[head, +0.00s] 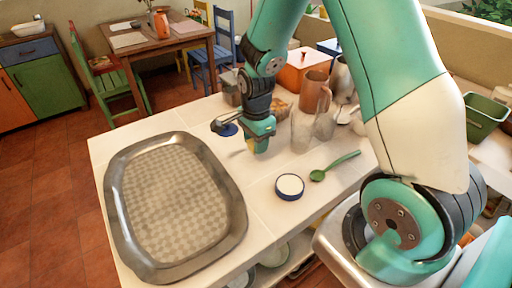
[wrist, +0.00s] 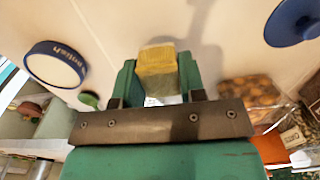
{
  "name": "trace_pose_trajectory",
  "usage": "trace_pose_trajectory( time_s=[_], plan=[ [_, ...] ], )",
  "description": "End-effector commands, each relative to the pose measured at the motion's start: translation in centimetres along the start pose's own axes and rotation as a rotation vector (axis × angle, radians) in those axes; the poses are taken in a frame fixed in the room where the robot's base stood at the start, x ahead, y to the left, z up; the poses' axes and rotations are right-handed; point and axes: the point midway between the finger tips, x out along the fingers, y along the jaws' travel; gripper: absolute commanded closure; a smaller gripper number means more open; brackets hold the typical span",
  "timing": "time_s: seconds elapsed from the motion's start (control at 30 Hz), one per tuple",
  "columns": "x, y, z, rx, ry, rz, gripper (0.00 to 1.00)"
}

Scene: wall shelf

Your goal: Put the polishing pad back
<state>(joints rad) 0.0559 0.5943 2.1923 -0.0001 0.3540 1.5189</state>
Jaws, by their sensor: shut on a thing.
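My gripper (head: 258,143) points down over the white counter. It is shut on the polishing pad, a small block with a yellow top and a greyish lower part. The pad (wrist: 156,62) shows between the green fingers in the wrist view. In the head view the pad is mostly hidden by the fingers. An open round blue tin with white contents (head: 289,187) stands on the counter to the right of and nearer than my gripper. Its side reads "polish" in the wrist view (wrist: 55,64). A blue round lid-like piece (head: 226,129) lies just left of my gripper.
A large metal tray (head: 118,205) fills the left of the counter. A green spoon (head: 335,166) lies right of the tin. Clear glasses (head: 302,130), a brown pitcher (head: 316,90) and an orange box (head: 292,76) crowd the back. Bare counter lies between tray and tin.

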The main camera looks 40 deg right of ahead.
Motion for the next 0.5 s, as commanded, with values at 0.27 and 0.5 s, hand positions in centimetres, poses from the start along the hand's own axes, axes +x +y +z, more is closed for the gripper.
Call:
trace_pose_trajectory(
  time_s=[0.27, 0.5],
  plan=[
    [2.6, 0.0, 0.0, 0.000, 0.000, 0.000, 0.85],
    [2.8, 0.0, 0.0, 0.000, 0.000, 0.001, 0.85]
  ],
)
